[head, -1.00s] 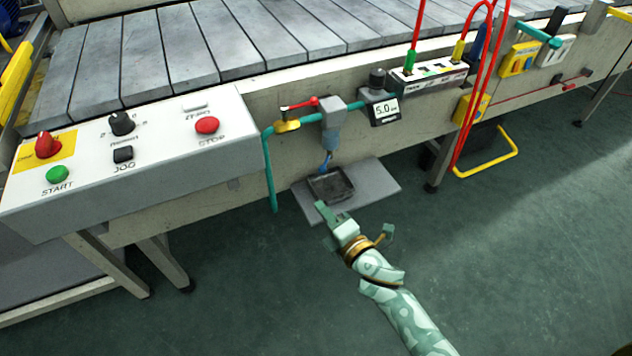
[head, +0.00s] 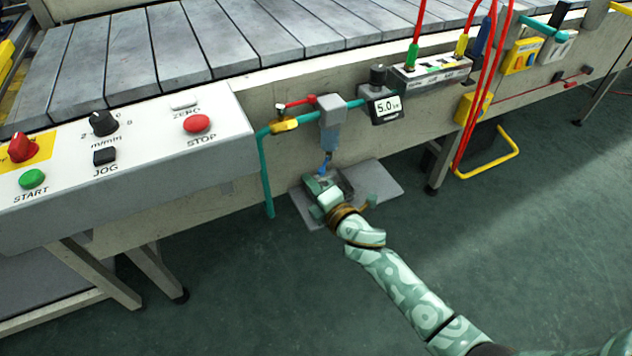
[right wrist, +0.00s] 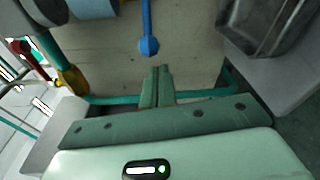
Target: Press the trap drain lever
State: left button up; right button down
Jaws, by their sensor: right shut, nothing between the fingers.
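The trap (head: 330,110) hangs on the teal pipe, with a grey head and a blue-grey bowl. Its blue drain lever (head: 323,166) shows just under the bowl. In the right wrist view the lever (right wrist: 148,44) is a blue rod with a round knob end. My right gripper (head: 318,184) is just below the lever in the head view. In the wrist view its fingertips (right wrist: 160,70) are shut together and empty, close to the knob with a small visible gap. Whether they are level with it in depth is hard to tell. My left gripper is not in view.
A dark tray (head: 347,187) on a grey plate (head: 382,180) lies under the trap, partly behind my gripper. A red-handled yellow valve (head: 285,125) and a gauge reading 5.0 (head: 385,107) flank the trap. The control panel (head: 150,190) juts out at left.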

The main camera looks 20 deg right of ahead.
jog(key=shift+s+d+r, duration=0.15)
jog(key=shift+d+r, duration=0.05)
jog(key=shift+d, duration=0.45)
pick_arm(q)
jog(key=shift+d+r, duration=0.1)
pick_arm(e)
jog(key=shift+s+d, duration=0.1)
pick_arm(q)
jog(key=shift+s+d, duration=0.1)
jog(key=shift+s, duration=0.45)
pick_arm(e)
jog(key=shift+s+d+n+y, duration=0.2)
jog(key=shift+n+y, duration=0.4)
jog(key=shift+y, duration=0.1)
